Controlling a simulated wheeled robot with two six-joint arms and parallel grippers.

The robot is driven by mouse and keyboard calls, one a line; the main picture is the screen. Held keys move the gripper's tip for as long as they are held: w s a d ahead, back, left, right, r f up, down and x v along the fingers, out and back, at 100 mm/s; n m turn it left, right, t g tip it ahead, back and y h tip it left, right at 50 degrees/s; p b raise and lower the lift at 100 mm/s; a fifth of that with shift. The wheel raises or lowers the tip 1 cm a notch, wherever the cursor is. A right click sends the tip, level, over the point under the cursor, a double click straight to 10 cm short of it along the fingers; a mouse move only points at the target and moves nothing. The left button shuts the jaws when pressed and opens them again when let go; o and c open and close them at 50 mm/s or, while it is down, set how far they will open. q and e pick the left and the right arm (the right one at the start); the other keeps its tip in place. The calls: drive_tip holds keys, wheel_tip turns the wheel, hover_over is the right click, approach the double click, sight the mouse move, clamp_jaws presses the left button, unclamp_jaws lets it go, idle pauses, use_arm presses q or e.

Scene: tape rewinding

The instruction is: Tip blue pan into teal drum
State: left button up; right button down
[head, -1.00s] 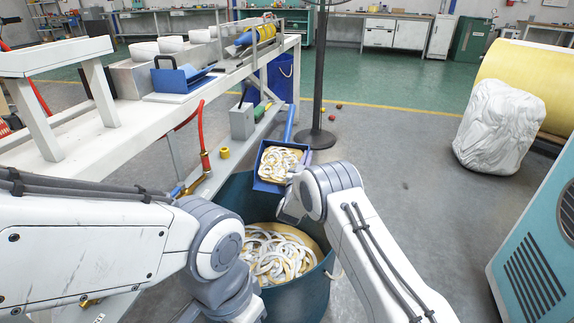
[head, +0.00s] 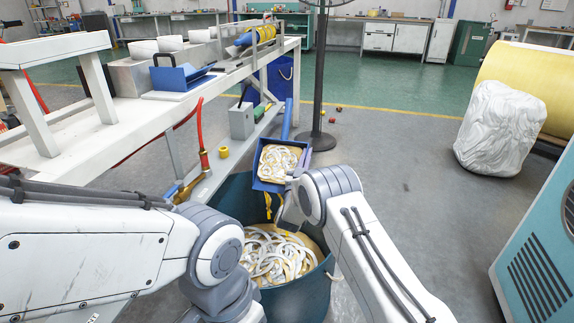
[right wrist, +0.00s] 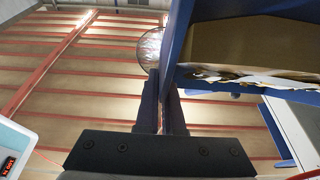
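The blue pan (head: 259,166) is above the far side of the teal drum (head: 312,293), tilted down toward it. White and yellow scraps still lie in the pan, and a few yellow strips show in the air below its lower edge. The drum holds a heap of white rings and yellowish scraps (head: 275,255). My right gripper is hidden behind its own wrist in the head view. In the right wrist view its fingers (right wrist: 163,95) are closed on the edge of the pan (right wrist: 178,45). My left gripper is out of view; only the left arm shows.
A white bench (head: 80,135) stands left, with bowls and a second blue scoop-like item (head: 180,75). A black pole (head: 319,80) stands behind the pan. A white wrapped bundle (head: 500,130) and a teal machine (head: 535,250) are at right. The floor between is clear.

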drive_tip(key=shift+s+a+t+b, duration=0.1)
drive_tip(key=shift+s+t+b, duration=0.2)
drive_tip(key=shift+b, duration=0.3)
drive_tip(key=shift+s+a+r+t+b, duration=0.15)
drive_tip(key=shift+s+r+t+b, duration=0.2)
drive_tip(key=shift+b, duration=0.25)
drive_tip(key=shift+s+r, duration=0.15)
drive_tip(key=shift+s, duration=0.15)
idle(0.8)
